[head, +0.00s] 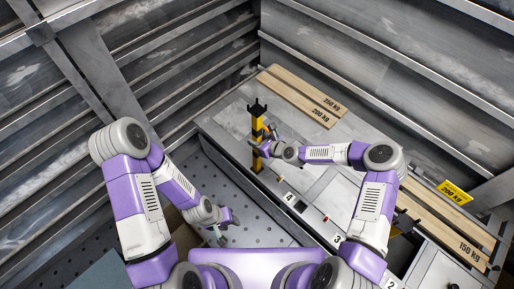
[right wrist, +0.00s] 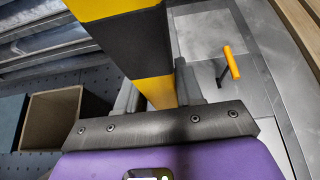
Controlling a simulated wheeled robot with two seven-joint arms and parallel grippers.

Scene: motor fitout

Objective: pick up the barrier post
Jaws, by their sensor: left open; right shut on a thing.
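The barrier post (head: 257,122) is a yellow and black striped upright with a dark forked top, standing near the left edge of the grey workbench in the head view. My right gripper (head: 265,149) is shut on its lower middle part. In the right wrist view the post (right wrist: 122,42) rises between the two fingers (right wrist: 158,88), and its foot is hidden by the gripper. I cannot tell whether the foot touches the bench. My left gripper (head: 225,228) is open and empty, low over the dark perforated floor, apart from the post.
Wooden planks marked 250 kg and 200 kg (head: 300,97) lie along the back of the workbench (head: 225,122). More planks (head: 450,225) lie at the right. An orange-handled lever (right wrist: 232,62) stands near the post. An open brown box (right wrist: 50,118) is at the left in the wrist view.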

